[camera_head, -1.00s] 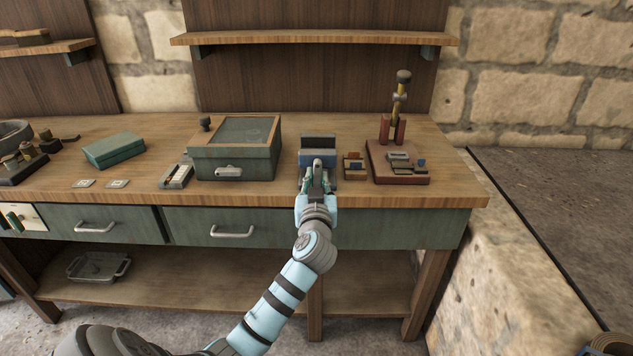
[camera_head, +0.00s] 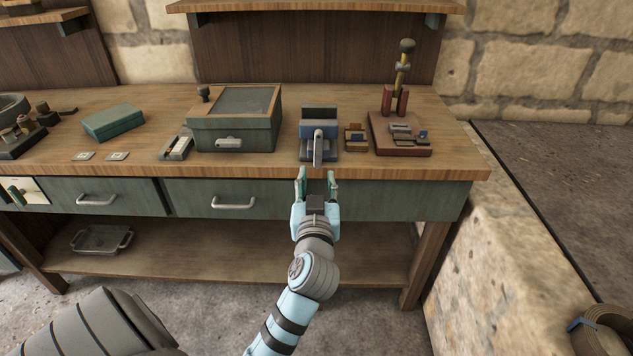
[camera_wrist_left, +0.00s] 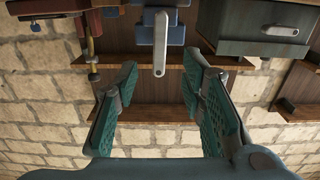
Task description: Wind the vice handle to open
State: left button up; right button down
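The blue vice (camera_head: 320,121) stands at the front edge of the workbench, with its pale grey handle (camera_head: 318,146) at the front, hanging straight down. In the left wrist view, which looks upside down, the handle (camera_wrist_left: 160,44) shows in front of the blue vice (camera_wrist_left: 175,30). My left gripper (camera_head: 316,174) is open and empty, just in front of and below the handle and apart from it. In the left wrist view its two green-padded fingers (camera_wrist_left: 160,80) are spread wide with nothing between them. My right gripper is not in view.
A green glass-topped box (camera_head: 234,136) stands left of the vice. A small brown block (camera_head: 355,138) and a red-based fixture (camera_head: 402,150) stand close on its right. Drawers (camera_head: 222,198) lie below the bench edge. The floor in front is clear.

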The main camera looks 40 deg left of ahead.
aim_at(318, 145)
pick_arm(q)
jog(key=shift+s+d, duration=0.2)
jog(key=shift+s, duration=0.1)
